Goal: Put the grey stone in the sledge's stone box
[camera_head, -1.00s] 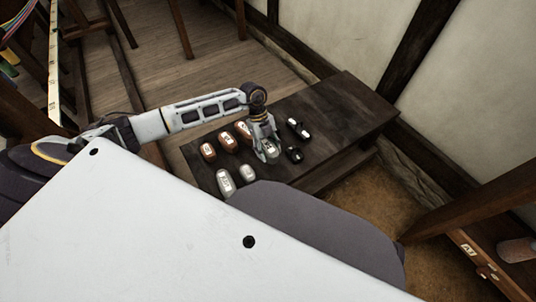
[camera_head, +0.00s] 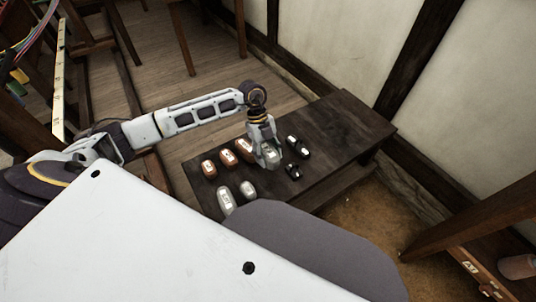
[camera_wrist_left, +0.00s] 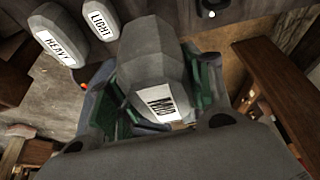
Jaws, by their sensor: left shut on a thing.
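My left gripper (camera_head: 266,160) is shut on a grey stone (camera_head: 271,154) over the dark bench (camera_head: 345,115). In the left wrist view the held grey stone (camera_wrist_left: 155,60) sits between the green-padded fingers, its white label seeming to read MID. Two more grey stones (camera_head: 225,200) (camera_head: 248,190) stand at the bench's near edge; the left wrist view shows them labelled HEAVY (camera_wrist_left: 57,38) and LIGHT (camera_wrist_left: 100,22). I cannot tell whether the held stone still touches the bench. The sledge and its stone box cannot be made out. My right gripper is not in view.
Several brown stones (camera_head: 228,158) stand left of the gripper, and black stones (camera_head: 293,171) stand close to its right. The bench's far right end is clear. A plaster wall (camera_head: 330,40) and timber posts lie behind it.

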